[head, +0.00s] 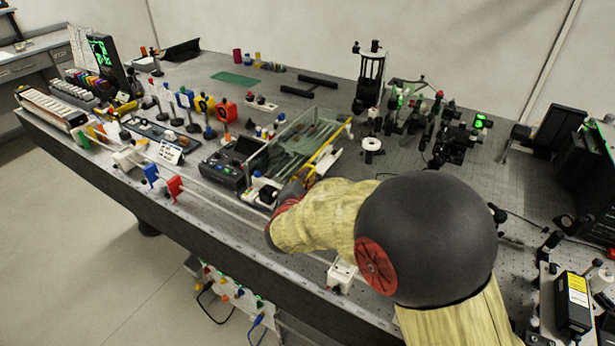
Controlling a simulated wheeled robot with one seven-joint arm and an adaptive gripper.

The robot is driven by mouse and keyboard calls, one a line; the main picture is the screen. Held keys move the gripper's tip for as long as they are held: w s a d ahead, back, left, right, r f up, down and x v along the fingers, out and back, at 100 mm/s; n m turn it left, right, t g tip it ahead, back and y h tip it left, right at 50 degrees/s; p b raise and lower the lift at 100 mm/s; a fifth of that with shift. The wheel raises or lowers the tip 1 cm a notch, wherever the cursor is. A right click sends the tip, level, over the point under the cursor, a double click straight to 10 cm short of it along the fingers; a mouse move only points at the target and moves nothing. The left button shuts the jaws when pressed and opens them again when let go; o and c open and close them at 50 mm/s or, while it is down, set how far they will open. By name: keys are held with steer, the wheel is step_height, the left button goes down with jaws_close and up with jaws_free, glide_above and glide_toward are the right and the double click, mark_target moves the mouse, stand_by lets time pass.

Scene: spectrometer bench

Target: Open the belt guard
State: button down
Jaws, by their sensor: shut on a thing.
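The belt guard (297,137) looks like a clear, greenish see-through cover with a yellow strip along its right side, near the middle of the bench. My gripper (297,183) is at the near end of the guard, by the yellow part there. It is shut on what looks like the guard's yellow near edge or handle. My own wrist and forearm cover much of the fingers and the contact. I cannot tell exactly how far the guard is raised.
A dark control box (222,168) stands left of the guard. Coloured holders on posts (226,111) stand farther left. A black cylindrical stand (370,78) and optics with green lights (410,105) are behind and right. A white ring-shaped part (372,145) stands right of the guard.

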steer(key=shift+r+n+p, duration=0.3)
steer(key=shift+r+p, duration=0.65)
steer(key=shift+p, duration=0.25)
steer(key=w+a+r+n+g+h+p, duration=0.25)
steer(key=r+n+p, duration=0.25)
steer(key=r+p, duration=0.95)
steer(key=w+a+r+n+g+h+p, duration=0.2)
steer(key=w+a+p, duration=0.4)
steer(key=a+p, duration=0.4)
steer(key=shift+a+r+n+p, duration=0.15)
steer(key=shift+r+n+p, duration=0.65)
steer(key=shift+p, duration=2.45)
steer(key=shift+f+n+h, duration=0.25)
steer(key=shift+f+n, duration=0.05)
steer(key=c, duration=2.2)
jaws_free()
steer(key=shift+c, duration=0.2)
